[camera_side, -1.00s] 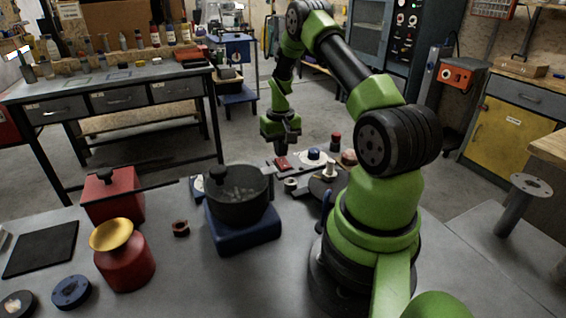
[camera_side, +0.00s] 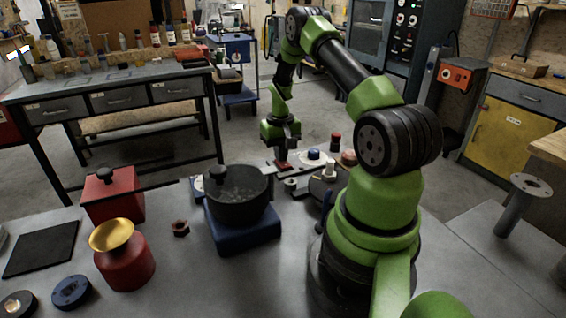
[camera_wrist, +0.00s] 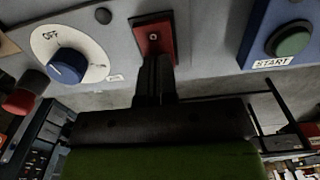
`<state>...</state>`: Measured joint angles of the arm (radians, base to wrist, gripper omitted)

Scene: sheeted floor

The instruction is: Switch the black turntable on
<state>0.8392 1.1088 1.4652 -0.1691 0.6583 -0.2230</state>
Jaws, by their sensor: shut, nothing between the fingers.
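I cannot see which control belongs to the disc.
A white dial with a blue knob (camera_wrist: 68,66) marked OFF sits beside the switch. A blue box with a green START button (camera_wrist: 292,42) is on the other side. A dark pot (camera_side: 238,190) on a blue base (camera_side: 243,233) stands nearer. The red-gold bowl stand (camera_side: 122,262) is front left.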

